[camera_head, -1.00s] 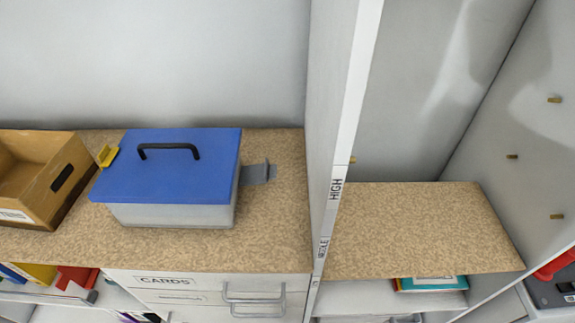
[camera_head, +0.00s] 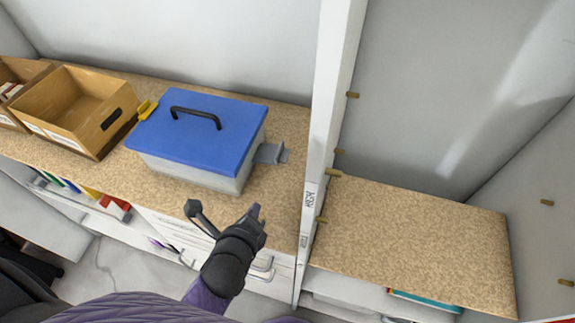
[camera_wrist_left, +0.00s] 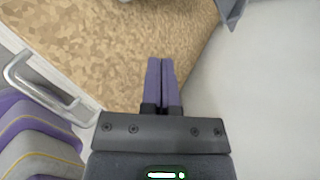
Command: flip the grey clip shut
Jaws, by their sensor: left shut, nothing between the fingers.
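A grey clip (camera_head: 270,153) sticks out flat from the right side of a clear box with a blue lid (camera_head: 215,132), which stands on the speckled shelf. A yellow clip (camera_head: 147,108) is on the box's left side. A grey piece, likely the clip, shows at the top edge of the left wrist view (camera_wrist_left: 232,11). My left gripper (camera_head: 256,210) is shut and empty, in front of the box and below the grey clip in the head view, apart from it. Its two purple fingers (camera_wrist_left: 160,64) are together in the left wrist view. My right gripper is not in view.
A cardboard bin (camera_head: 85,103) stands left of the box. A white upright panel (camera_head: 322,140) closes off the shelf on the right. Drawers with metal handles (camera_wrist_left: 40,80) are below the shelf edge. Bare shelf lies between the box and the panel.

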